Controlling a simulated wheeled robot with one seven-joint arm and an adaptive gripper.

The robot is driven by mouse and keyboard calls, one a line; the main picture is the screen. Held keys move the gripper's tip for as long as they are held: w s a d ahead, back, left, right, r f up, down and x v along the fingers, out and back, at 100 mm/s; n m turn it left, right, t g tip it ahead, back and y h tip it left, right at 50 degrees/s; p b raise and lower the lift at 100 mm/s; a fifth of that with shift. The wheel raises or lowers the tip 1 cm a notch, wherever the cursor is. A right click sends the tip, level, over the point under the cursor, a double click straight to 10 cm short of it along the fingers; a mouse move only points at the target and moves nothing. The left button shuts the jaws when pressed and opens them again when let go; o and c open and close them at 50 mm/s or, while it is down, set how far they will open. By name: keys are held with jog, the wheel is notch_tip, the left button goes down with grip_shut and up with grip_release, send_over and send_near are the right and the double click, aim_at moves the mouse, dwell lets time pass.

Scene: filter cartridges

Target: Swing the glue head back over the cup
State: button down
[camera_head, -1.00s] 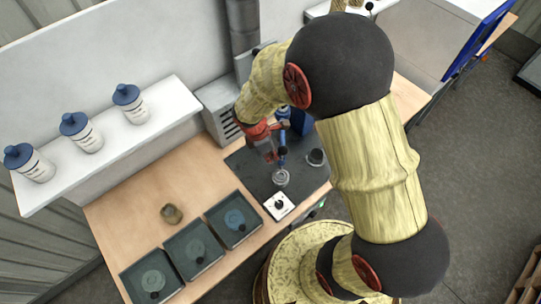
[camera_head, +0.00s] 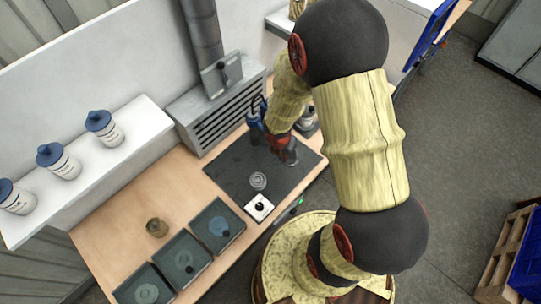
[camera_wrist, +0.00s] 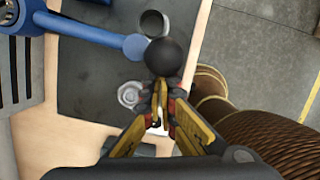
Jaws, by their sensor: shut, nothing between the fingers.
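The glue head is a blue arm (camera_wrist: 85,32) with a black ball knob (camera_wrist: 163,57) at its end in the wrist view. The dark cup (camera_wrist: 153,23) stands just beyond the knob, which overlaps its near edge in the picture; I cannot tell how far the head is over it. My gripper (camera_wrist: 160,98) is shut and empty, its fingertips close to the knob; contact is unclear. A clear round part (camera_wrist: 130,94) sits uncovered on the dark mat (camera_wrist: 85,80). In the head view my gripper (camera_head: 287,153) hides the cup area; blue shows behind it (camera_head: 254,114).
A grey slatted box (camera_head: 215,118) stands behind the mat. A white plate with a black knob (camera_head: 259,208) is at the mat's front. Bottles (camera_head: 103,127) line a white shelf.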

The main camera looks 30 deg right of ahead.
jog(key=w+d+n+p, duration=0.2)
jog(key=d+n+p, duration=0.1)
jog(key=d, duration=0.5)
jog(key=shift+w+d+t+p, duration=0.2)
jog(key=shift+d+t+p, duration=0.05)
jog(key=shift+t+p, duration=0.1)
jog(key=shift+w+r, duration=0.15)
jog(key=shift+r, duration=0.05)
